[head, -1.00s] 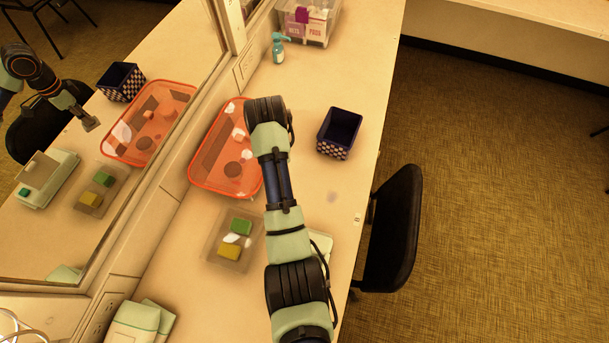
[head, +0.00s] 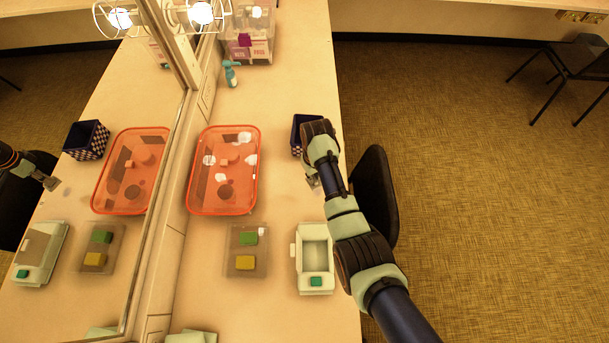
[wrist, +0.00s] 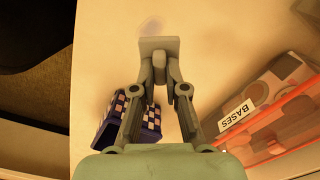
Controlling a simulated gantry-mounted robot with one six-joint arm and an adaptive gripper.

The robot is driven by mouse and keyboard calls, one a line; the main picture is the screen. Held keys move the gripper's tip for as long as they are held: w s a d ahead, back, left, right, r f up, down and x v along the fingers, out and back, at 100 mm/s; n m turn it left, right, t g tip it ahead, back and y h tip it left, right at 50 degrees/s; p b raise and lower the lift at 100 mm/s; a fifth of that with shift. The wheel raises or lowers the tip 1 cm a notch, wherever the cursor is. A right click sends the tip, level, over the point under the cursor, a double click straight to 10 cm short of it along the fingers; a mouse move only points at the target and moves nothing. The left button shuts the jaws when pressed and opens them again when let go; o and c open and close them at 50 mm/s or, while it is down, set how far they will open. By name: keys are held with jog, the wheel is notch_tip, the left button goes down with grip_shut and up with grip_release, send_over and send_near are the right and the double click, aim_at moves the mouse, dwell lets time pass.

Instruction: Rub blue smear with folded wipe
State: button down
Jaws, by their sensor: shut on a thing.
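My gripper (wrist: 158,88) is shut on a small grey-beige folded wipe (wrist: 158,45) in the wrist view. The wipe shows just past the fingertips, over the pale counter. A faint blue-grey smear (wrist: 151,24) lies on the counter just beyond the wipe's far edge. I cannot tell whether the wipe touches the counter. In the head view my gripper (head: 312,179) is low near the counter's right edge. There the smear itself is hidden by my arm.
A dark checkered bin (head: 303,134) stands close behind my gripper. A red tray (head: 224,170) labelled BASES lies left, along the mirror (head: 135,175). A mint box (head: 315,258) and a tray with green and yellow blocks (head: 246,252) are nearer. A black chair (head: 375,190) stands right of the counter.

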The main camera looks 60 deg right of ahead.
jog(key=shift+f+b, duration=3.35)
jog(key=shift+f, duration=0.25)
jog(key=shift+d+f, duration=0.1)
jog(key=shift+f, duration=0.05)
jog(key=shift+s+d, duration=0.5)
jog(key=shift+s, duration=0.35)
jog(key=shift+s+d, duration=0.5)
jog(key=shift+s, duration=0.35)
jog(key=shift+w+f, duration=0.1)
jog(key=w+a, duration=0.2)
jog(key=shift+w, duration=0.35)
jog(key=r+p, duration=0.1)
jog(key=r, duration=0.1)
jog(key=r+p, duration=0.1)
jog(key=shift+w+a+r+p, duration=0.15)
jog(key=shift+w+r+p, duration=0.15)
jog(key=shift+r+p, duration=0.05)
notch_tip(320, 180, up, 4)
jog(key=p, duration=0.4)
jog(key=shift+r, duration=0.25)
